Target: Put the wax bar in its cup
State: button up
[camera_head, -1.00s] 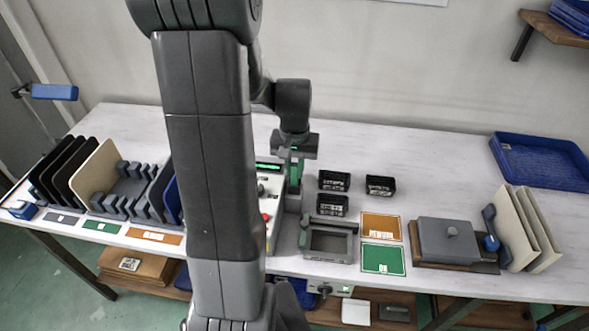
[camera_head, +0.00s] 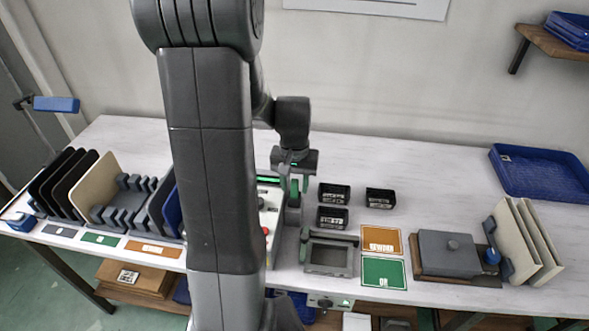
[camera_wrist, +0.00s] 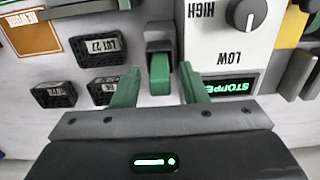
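My gripper (camera_wrist: 158,92) has two green fingers, held apart. It hangs beside the control machine. A green block (camera_wrist: 159,74), which looks like the wax bar, shows between the fingers in the wrist view. It stands at a dark grey holder (camera_wrist: 160,35), which may be its cup; I cannot tell how deep it sits. Both fingers look apart from the block, with a gap on each side. In the head view my gripper (camera_head: 298,185) is small, and its green fingers are hard to separate from the block.
The machine (camera_wrist: 228,35) with dial and STOPPED display stands close beside the gripper. Several black lot boxes (camera_head: 334,195) are on the other side. A grey framed fixture (camera_head: 329,258), orange card (camera_head: 382,240) and green card (camera_head: 384,272) lie nearer the front. The back table is clear.

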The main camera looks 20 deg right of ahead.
notch_tip(320, 180, up, 12)
dwell(0.4)
jog(key=shift+f, duration=0.1)
jog(key=shift+c, duration=0.6)
dwell(0.6)
